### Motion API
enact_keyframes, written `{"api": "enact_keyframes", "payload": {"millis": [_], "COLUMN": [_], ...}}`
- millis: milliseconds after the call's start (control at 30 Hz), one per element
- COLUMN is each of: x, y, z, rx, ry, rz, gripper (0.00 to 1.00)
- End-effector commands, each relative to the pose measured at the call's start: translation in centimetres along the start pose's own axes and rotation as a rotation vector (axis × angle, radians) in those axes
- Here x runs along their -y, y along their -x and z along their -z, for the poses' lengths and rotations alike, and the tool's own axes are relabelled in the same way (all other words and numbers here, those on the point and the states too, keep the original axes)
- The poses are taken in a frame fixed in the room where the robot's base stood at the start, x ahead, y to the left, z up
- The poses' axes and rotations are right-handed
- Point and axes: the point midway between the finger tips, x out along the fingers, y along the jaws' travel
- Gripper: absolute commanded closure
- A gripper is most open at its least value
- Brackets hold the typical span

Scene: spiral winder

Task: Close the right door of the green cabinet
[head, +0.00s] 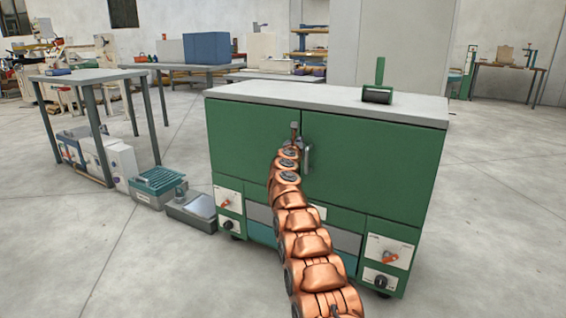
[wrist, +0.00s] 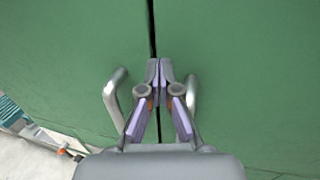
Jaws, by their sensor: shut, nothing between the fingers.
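The green cabinet (head: 219,140) has a grey top and two front doors. The right door (head: 375,165) looks flush or nearly flush with the front; a narrow dark gap runs between the doors in the wrist view, and I cannot tell if it is fully shut. The left door (head: 247,140) looks in line with it. My gripper (wrist: 160,68) is shut and empty, its fingertips at the gap between the left handle (wrist: 115,100) and the right handle (wrist: 191,96). Whether the tips touch a door is unclear. In the head view my copper arm hides part of the cabinet front.
A green-handled roller (head: 377,94) stands on the cabinet top. Control panels with orange switches (head: 390,258) sit below the doors. The floor to the right is clear.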

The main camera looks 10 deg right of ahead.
Motion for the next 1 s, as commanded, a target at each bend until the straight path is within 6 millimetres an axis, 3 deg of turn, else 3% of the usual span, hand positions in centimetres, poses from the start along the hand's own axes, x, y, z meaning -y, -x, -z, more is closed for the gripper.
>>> {"api": "enact_keyframes", "payload": {"millis": [200, 1000], "x": [-0.3, -2.0], "y": [1.1, 5.8], "z": [0.7, 0.3], "rx": [-0.002, -0.004], "ry": [-0.001, -0.001], "rz": [0.000, -0.004], "gripper": [1.00, 1.00]}}
